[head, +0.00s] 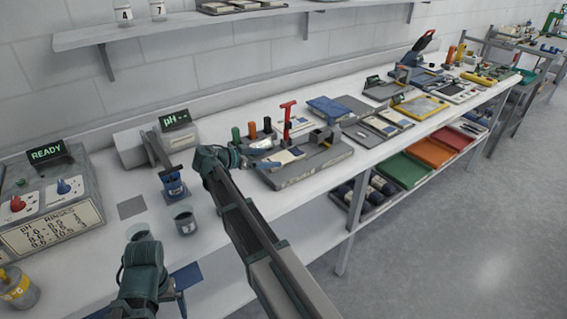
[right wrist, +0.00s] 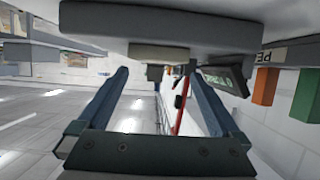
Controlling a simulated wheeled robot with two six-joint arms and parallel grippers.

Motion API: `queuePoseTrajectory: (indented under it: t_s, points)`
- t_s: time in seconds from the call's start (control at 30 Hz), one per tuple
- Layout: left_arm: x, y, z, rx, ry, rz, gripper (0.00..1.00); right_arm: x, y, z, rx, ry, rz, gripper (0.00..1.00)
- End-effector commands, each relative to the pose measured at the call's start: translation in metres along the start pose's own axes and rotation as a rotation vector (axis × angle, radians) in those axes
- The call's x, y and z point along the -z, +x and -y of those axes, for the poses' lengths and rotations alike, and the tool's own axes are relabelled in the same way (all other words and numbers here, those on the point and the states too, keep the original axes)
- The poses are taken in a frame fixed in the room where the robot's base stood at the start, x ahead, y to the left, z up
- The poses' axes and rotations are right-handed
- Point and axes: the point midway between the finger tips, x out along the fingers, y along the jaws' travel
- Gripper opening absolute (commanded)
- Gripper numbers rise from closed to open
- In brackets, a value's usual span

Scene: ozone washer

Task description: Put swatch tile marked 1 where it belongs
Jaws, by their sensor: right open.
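My right gripper (head: 268,154) is over the left part of a grey fixture board (head: 325,160) in the head view. Its fingers are apart, with a pale tile (head: 287,157) close by on the board. I cannot read any mark on that tile, so I cannot tell whether it is tile 1. In the right wrist view the open gripper (right wrist: 159,75) frames a red lever (right wrist: 179,108) and a grey block, with no tile clearly held. My left arm is at the lower left; its gripper (head: 178,300) is partly hidden behind the wrist.
A red upright lever (head: 287,122) and coloured handles (head: 252,130) stand by the fixture. A pH meter (head: 175,120), a dark cup (head: 184,221) and a READY control box (head: 50,195) are left. Coloured trays (head: 432,152) lie on the lower shelf.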

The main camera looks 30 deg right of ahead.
Motion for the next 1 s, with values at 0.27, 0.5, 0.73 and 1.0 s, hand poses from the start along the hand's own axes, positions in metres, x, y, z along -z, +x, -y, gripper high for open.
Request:
queuePoseTrajectory:
  t_s: [0.27, 0.5, 0.73, 1.0]
  points:
    - [0.000, 0.002, 0.000, 0.000, 0.000, 0.000, 1.00, 0.000, 0.006, 0.000, 0.001, 0.000, 0.000, 1.00]
    - [0.001, 0.011, -0.001, 0.000, 0.000, 0.000, 1.00, 0.000, 0.030, -0.004, -0.002, 0.002, 0.000, 1.00]
    - [0.001, 0.021, -0.002, 0.000, 0.000, 0.000, 1.00, 0.001, 0.057, -0.003, 0.001, 0.000, 0.000, 1.00]
    - [0.001, 0.019, -0.002, 0.000, 0.000, 0.000, 1.00, 0.002, 0.057, -0.004, 0.001, 0.000, 0.000, 0.87]
